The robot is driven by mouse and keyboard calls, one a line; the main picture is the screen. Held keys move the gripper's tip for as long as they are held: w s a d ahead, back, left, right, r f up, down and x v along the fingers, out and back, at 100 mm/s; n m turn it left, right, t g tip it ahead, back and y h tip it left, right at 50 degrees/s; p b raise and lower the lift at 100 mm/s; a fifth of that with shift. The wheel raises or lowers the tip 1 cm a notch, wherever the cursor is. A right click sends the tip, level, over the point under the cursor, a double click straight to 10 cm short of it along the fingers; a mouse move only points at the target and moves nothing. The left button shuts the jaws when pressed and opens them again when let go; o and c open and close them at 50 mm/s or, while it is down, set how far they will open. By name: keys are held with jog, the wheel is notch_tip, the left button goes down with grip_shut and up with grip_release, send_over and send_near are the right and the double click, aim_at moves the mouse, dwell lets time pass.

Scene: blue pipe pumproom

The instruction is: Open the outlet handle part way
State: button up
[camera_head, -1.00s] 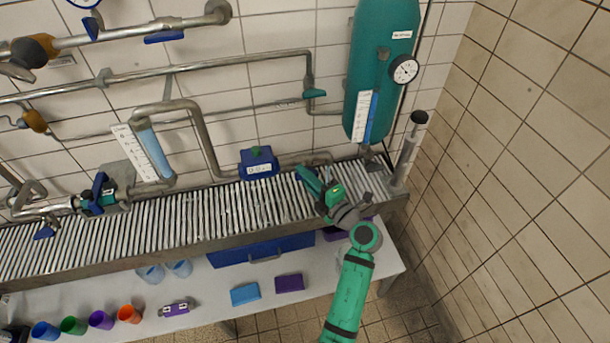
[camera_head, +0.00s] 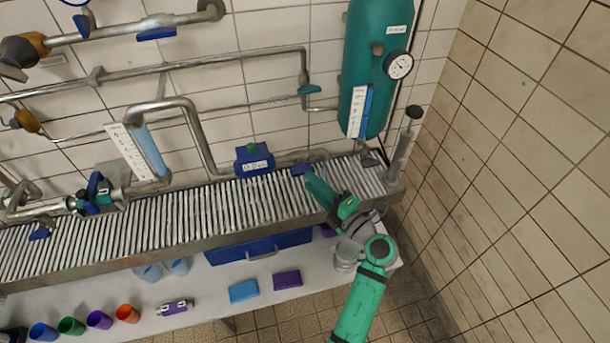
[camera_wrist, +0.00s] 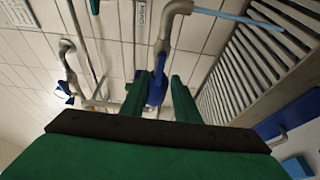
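A small blue lever (camera_head: 301,169) sits on the low pipe right of the blue meter box, and I take it for the outlet handle. My gripper (camera_head: 312,182) is just below and right of it, over the slatted rack, pointing up and left. In the wrist view the two green fingers (camera_wrist: 158,92) stand apart, with a blue lever (camera_wrist: 160,66) and a blue body seen in the gap between them. The fingers appear empty. I cannot tell how far beyond the fingertips the blue parts lie, and the lower part of the lever is not clear.
The blue meter box (camera_head: 254,160) is left of the gripper. The teal tank (camera_head: 378,60) with a gauge (camera_head: 398,65) hangs above right, beside a grey pump-like cylinder (camera_head: 403,145). The slatted rack (camera_head: 225,208) runs below the pipes. Colored cups stand on the bench at lower left.

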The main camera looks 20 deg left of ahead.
jog(key=v, duration=0.4)
jog(key=shift+s+d, duration=0.15)
jog(key=shift+d, duration=0.15)
jog(key=s+r+m+t, duration=0.1)
jog(key=s+m+t, duration=0.8)
jog(key=s, duration=0.8)
jog(key=s+d+f+m+g+h, duration=0.1)
jog(key=s+d+f+m+h, duration=0.1)
jog(key=s+m+h, duration=0.3)
jog(key=s+d+f+m+g+h, duration=0.1)
jog(key=s+d+f+m+h, duration=0.2)
jog(key=s+d+m+h, duration=0.2)
jog(key=s+d+f+m+g+h, duration=0.1)
jog(key=s+d+f+m+h, duration=0.2)
jog(key=s+m, duration=0.7)
jog(key=shift+s+d+g+h, duration=0.3)
jog(key=shift+s+d+h, duration=0.25)
jog(key=shift+s+h, duration=0.35)
jog(key=shift+w+a+f, duration=0.1)
